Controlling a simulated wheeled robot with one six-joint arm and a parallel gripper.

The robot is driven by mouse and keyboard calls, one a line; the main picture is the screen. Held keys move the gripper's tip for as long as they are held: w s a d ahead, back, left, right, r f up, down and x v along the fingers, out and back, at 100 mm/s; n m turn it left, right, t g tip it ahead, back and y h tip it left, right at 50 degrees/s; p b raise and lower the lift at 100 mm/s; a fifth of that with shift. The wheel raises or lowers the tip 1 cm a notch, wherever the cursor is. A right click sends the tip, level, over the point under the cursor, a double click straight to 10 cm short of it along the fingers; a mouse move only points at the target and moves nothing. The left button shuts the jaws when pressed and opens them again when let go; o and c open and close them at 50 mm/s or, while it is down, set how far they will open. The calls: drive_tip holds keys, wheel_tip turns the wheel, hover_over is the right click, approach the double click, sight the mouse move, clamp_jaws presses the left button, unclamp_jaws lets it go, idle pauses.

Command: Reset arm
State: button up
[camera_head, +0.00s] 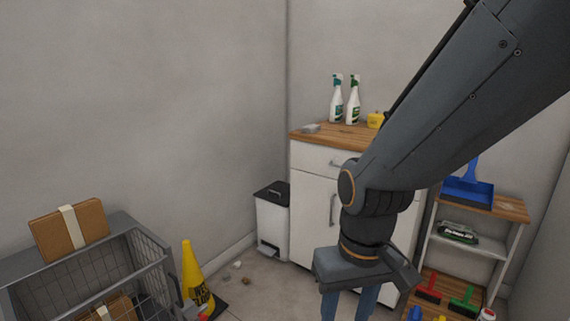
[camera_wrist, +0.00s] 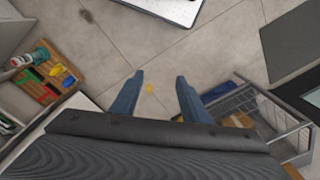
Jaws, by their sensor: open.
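My gripper (camera_head: 348,304) hangs from my dark grey arm in the lower right of the head view, pointing down in front of the white cabinet (camera_head: 310,205). In the wrist view my gripper (camera_wrist: 158,84) shows two blue fingers spread apart with nothing between them. Bare tiled floor shows beyond the fingertips. The arm hides part of the cabinet and the wall behind it.
A wire cart (camera_head: 145,270) with cardboard boxes (camera_head: 70,232) stands at left. A yellow cone (camera_head: 193,275), a white bin (camera_head: 271,225) and a shelf (camera_head: 512,208) with a blue dustpan (camera_head: 468,190) are nearby. Spray bottles (camera_head: 353,103) stand on the cabinet.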

drive_tip(key=s+d+r+m+p, duration=0.2)
drive_tip(key=d+r+p, duration=0.7)
drive_tip(key=r+p, duration=0.2)
drive_tip(key=shift+s+h+p, duration=0.15)
drive_tip(key=shift+h+p, duration=0.15)
drive_tip(key=shift+p, duration=0.9)
